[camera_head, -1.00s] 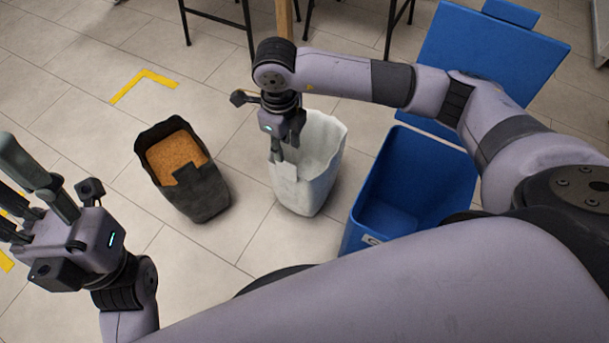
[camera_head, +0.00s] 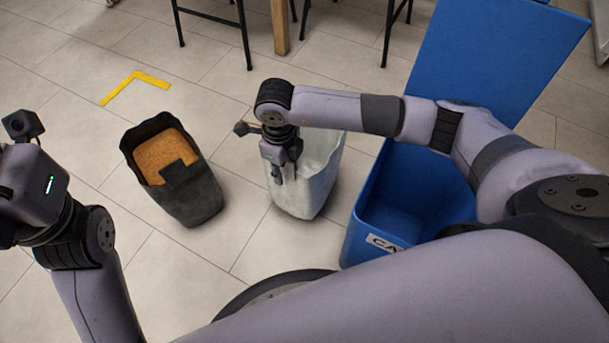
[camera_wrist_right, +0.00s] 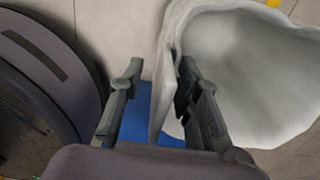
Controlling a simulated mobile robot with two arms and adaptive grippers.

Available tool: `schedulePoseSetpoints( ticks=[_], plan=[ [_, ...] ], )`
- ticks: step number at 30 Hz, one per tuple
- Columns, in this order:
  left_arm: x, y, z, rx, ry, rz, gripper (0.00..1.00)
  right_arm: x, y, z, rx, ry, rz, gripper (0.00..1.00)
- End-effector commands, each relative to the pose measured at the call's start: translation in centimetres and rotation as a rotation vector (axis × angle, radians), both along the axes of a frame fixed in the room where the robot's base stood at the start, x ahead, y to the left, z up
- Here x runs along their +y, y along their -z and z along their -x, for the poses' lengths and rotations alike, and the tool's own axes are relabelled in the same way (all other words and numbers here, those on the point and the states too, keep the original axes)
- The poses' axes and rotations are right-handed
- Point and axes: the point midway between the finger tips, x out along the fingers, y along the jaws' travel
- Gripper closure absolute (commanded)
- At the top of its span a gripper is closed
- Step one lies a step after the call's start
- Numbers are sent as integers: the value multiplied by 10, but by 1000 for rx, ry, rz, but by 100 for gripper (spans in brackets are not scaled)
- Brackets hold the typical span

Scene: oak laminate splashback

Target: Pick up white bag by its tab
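The white bag (camera_head: 312,180) stands upright and open on the floor in the middle of the head view. My right gripper (camera_head: 277,172) points down at its near-left rim. In the right wrist view the right gripper (camera_wrist_right: 160,66) is open. The white bag's tab (camera_wrist_right: 161,100) stands between its two fingers, with one finger outside the bag and the other over its opening. A gap shows between the tab and the outer finger. The bag's interior (camera_wrist_right: 245,70) looks empty. My left gripper (camera_head: 30,190) is at the left edge of the head view, its fingers out of frame.
A black bag (camera_head: 190,200) with orange-brown grains stands left of the white bag. A blue bin (camera_head: 350,240) with a raised lid (camera_head: 490,60) stands close on the right. Stool legs (camera_head: 243,35) and a wooden post (camera_head: 280,25) are behind. Tiled floor is free in front.

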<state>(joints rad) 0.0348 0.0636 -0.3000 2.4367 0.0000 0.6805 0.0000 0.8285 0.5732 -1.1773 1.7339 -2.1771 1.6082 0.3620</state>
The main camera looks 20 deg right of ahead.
Motion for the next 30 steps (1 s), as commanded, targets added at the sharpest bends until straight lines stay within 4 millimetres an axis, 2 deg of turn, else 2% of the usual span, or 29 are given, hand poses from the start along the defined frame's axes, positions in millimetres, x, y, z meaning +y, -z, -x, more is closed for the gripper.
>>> schedulePoseSetpoints(
  ticks=[6, 19, 30],
  plan=[
    [0, -1, 0, 0, 0, 0, 60, 0, 0, 0, 0, 0, 0, 71],
    [0, -1, 0, -1, 0, 0, 60, 0, -1, 0, -1, 0, -1, 99],
    [0, -1, 0, -1, 1, 0, 60, 0, -1, 0, -1, 0, -1, 100]
  ],
)
